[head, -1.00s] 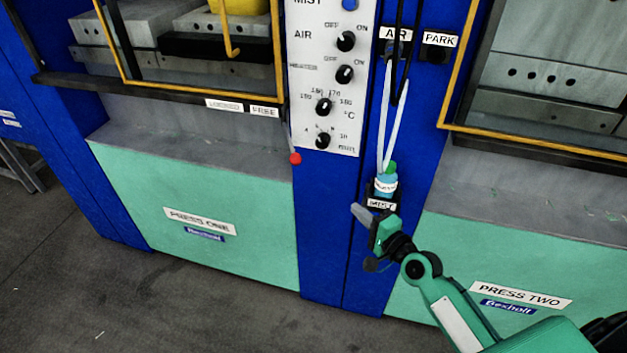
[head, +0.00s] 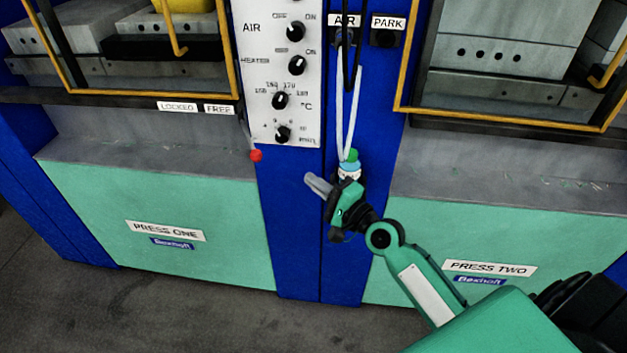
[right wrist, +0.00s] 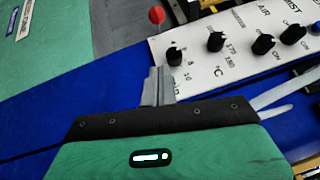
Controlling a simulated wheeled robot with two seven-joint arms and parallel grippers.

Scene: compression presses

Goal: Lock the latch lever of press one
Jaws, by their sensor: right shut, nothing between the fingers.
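The latch lever of press one ends in a red ball knob (head: 255,155), hanging just left of the control panel's lower edge, below the FREE label (head: 219,109). The LOCKED label (head: 177,107) is to the left of FREE. The red knob also shows in the right wrist view (right wrist: 157,16), beyond the fingertips. My right gripper (head: 317,183) is shut and empty, in front of the blue post, right of and slightly below the knob, apart from it. In the right wrist view its fingers (right wrist: 158,86) are together. My left gripper is not in view.
The control panel (head: 284,70) with several black knobs is above the gripper. Yellow guard frames (head: 398,84) stand at both presses. Space before press one's green front (head: 90,205) is clear.

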